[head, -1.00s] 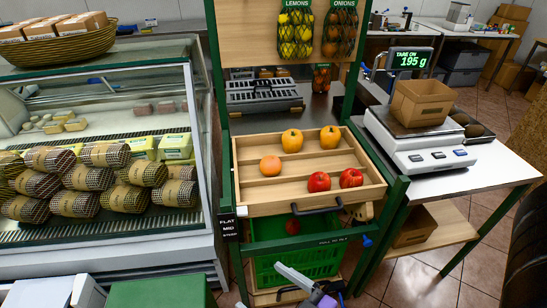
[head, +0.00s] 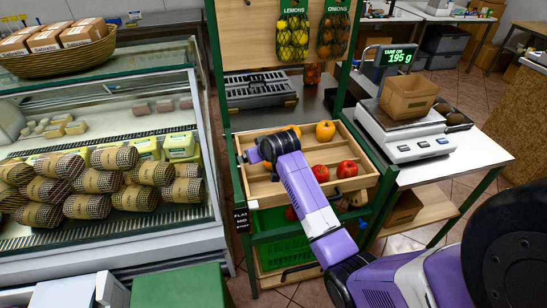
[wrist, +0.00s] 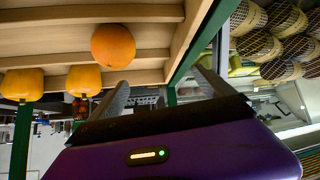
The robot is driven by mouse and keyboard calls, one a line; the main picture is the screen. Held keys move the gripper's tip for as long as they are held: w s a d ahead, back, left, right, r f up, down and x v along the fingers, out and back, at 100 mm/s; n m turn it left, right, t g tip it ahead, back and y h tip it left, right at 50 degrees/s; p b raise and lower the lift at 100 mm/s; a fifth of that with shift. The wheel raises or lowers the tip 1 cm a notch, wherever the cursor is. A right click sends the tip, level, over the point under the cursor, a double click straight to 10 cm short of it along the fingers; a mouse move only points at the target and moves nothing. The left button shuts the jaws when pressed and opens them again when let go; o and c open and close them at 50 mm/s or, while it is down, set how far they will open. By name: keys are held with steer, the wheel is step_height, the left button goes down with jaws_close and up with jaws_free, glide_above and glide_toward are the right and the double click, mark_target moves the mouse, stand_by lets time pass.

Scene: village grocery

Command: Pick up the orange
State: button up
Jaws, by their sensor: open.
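The orange (wrist: 113,46) shows in the wrist view inside the wooden tray (wrist: 45,60), near one of its corners. In the head view my arm and wrist cover the orange's place in the left part of the tray (head: 359,186). My gripper (head: 250,156) is over the tray's left side there. In the wrist view my gripper (wrist: 160,88) is open, its two fingers apart with nothing between them. The orange lies beyond the left finger in that picture, apart from it as far as I can see.
A yellow fruit (head: 325,130) and two red apples (head: 347,169) share the slatted tray; another yellow fruit (wrist: 84,80) is nearer the orange. Green posts frame the rack. A glass display case (head: 100,190) stands left, a scale (head: 412,135) right, and a green crate (head: 285,250) below.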

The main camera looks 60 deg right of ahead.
steer(key=s+d+g+y, duration=0.2)
steer(key=s+d+g, duration=0.1)
steer(key=s+d, duration=0.1)
steer(key=shift+d+r+g+p, duration=0.1)
steer(key=shift+g+p, duration=0.2)
steer(key=shift+p, duration=0.05)
steer(key=shift+s+d+f+g, duration=0.15)
steer(key=shift+s+f+g, duration=0.05)
steer(key=shift+s+g, duration=0.25)
steer(key=shift+p+x, duration=0.5)
steer(key=shift+x, duration=3.25)
steer(key=shift+s, duration=0.2)
steer(key=c, duration=1.6)
steer(key=shift+c, duration=0.2)
